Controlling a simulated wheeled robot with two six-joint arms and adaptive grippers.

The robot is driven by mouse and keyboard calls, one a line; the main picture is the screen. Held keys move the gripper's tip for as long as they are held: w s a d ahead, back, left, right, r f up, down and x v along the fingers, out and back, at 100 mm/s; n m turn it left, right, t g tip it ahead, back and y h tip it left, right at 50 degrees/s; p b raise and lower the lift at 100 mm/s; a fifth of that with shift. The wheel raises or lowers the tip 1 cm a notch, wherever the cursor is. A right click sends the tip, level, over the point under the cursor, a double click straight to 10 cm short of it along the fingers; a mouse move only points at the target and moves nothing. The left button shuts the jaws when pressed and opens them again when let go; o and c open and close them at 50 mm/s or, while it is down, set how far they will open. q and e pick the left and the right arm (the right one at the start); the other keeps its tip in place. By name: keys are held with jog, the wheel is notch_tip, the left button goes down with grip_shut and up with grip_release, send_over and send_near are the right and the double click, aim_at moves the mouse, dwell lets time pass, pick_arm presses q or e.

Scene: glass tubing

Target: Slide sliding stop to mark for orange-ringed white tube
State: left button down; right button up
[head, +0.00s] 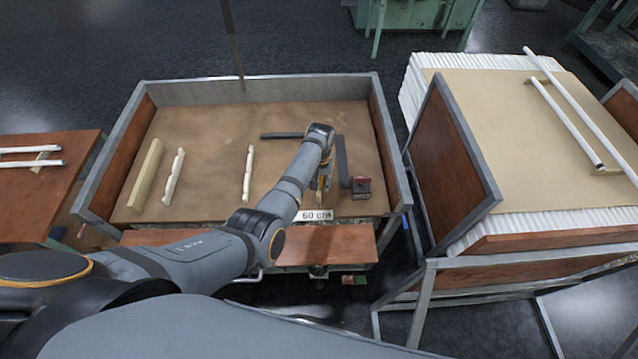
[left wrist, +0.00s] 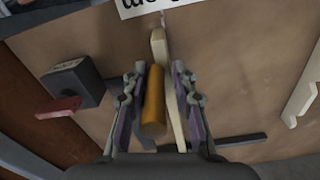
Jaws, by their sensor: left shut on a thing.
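My left gripper (head: 322,188) reaches down over the brown bench near its front edge, behind the "60 cm" label (head: 314,215). In the left wrist view, its two fingers (left wrist: 161,100) are shut on an upright orange cylinder (left wrist: 154,102), which looks like the handle of the sliding stop. A pale wooden strip (left wrist: 160,50) passes close beside the cylinder; I cannot tell if they are joined. The label's edge shows at the top of the left wrist view (left wrist: 150,5). The mark is not clear, and no orange ring shows on any tube. My right gripper is not in view.
A dark block with a red lever (head: 361,187) sits right of the gripper, near a dark bar (head: 341,160). Notched pale strips (head: 174,177) stand on the bench's left half. White tubes lie on the left table (head: 28,163) and right stack (head: 567,122).

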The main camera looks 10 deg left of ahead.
pick_arm(q)
jog(key=c, duration=1.4)
grip_release()
jog(key=shift+w+d, duration=0.1)
jog(key=shift+c, duration=0.2)
jog(key=shift+o, duration=0.9)
jog(key=shift+d, duration=0.1)
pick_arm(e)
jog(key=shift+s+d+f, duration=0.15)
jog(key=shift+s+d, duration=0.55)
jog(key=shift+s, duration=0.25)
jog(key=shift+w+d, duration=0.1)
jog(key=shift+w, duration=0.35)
pick_arm(q)
jog(key=shift+r, duration=0.2)
notch_tip(320, 180, up, 12)
jog(key=shift+f, duration=0.2)
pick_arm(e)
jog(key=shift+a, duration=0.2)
